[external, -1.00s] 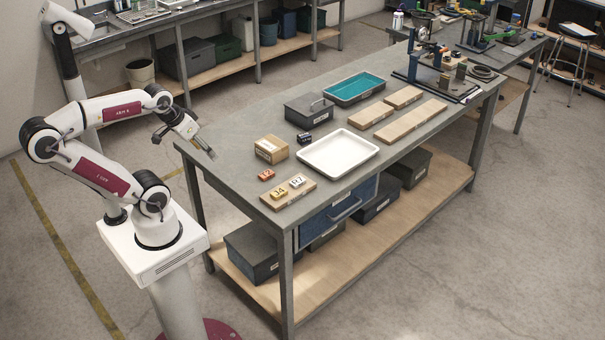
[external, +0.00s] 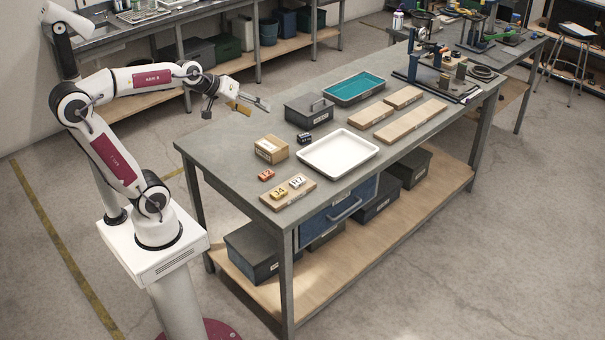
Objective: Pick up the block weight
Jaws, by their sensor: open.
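Several small labelled blocks lie near the left end of the workbench, and I cannot tell which is the block weight. An orange block (external: 266,175) lies on the bench top. A yellow block (external: 279,193) and a pale block (external: 297,181) sit on a small wooden board (external: 301,197). A dark block (external: 305,138) sits between the cardboard box and the grey lidded box. My gripper (external: 264,104) is open and empty, raised above the bench's back left part, apart from all the blocks.
A cardboard box (external: 271,149), a white tray (external: 372,150), a grey lidded box (external: 309,121) and a teal-lined tray (external: 379,84) stand on the bench (external: 223,140). Wooden boards (external: 411,120) lie to the right. The back left bench top is clear.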

